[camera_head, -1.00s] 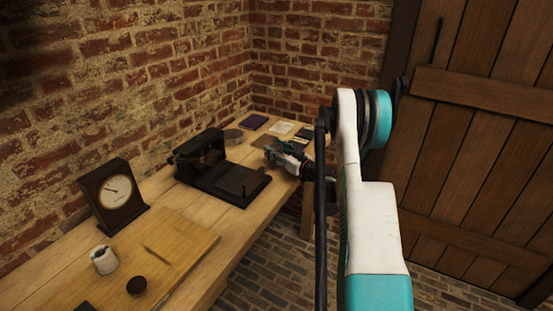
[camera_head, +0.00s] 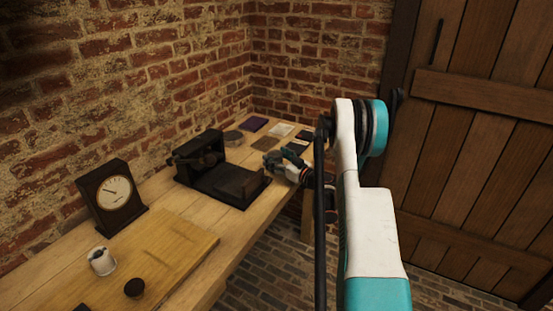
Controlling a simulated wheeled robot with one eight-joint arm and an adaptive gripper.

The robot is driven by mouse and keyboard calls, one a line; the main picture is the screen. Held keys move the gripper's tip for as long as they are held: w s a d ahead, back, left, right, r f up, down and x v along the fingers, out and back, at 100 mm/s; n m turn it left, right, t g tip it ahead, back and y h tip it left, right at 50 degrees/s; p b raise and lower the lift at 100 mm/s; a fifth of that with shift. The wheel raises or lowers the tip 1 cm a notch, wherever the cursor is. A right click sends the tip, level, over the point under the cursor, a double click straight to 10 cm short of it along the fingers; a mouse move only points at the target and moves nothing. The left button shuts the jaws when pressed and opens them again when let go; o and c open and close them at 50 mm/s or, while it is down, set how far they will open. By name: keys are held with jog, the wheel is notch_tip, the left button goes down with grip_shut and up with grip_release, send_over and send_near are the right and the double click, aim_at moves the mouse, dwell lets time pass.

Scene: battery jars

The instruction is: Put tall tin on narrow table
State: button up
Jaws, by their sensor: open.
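My gripper (camera_head: 278,162) is open over the far part of the wooden table (camera_head: 185,208), at the right end of the dark apparatus. Its fingers are small in view, and I see nothing held between them. I cannot pick out a tall tin for certain. I cannot tell whether this long table along the wall is the narrow table. My arm hides part of the space beyond the table's right edge.
The dark apparatus (camera_head: 218,178) stands mid-table. A dark clock (camera_head: 115,196), a small white jar (camera_head: 102,262) and a dark round piece (camera_head: 134,288) are nearer, by a flat board (camera_head: 170,245). Flat books and cards (camera_head: 281,129) lie at the far end. A plank door (camera_head: 480,150) is right.

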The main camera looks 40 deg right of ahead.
jog(key=s+p, duration=0.1)
jog(key=s, duration=0.2)
jog(key=s+p, duration=0.1)
jog(key=s, duration=0.2)
jog(key=s+d, duration=0.1)
jog(key=s, duration=0.3)
jog(key=shift+r+p, duration=0.15)
jog(key=shift+p, duration=0.25)
jog(key=shift+s+f+b, duration=0.25)
jog(key=shift+s+b, duration=0.1)
jog(key=shift+b, duration=0.35)
jog(key=shift+s+r+b, duration=0.2)
jog(key=shift+s+b, duration=0.3)
jog(key=shift+s, duration=0.15)
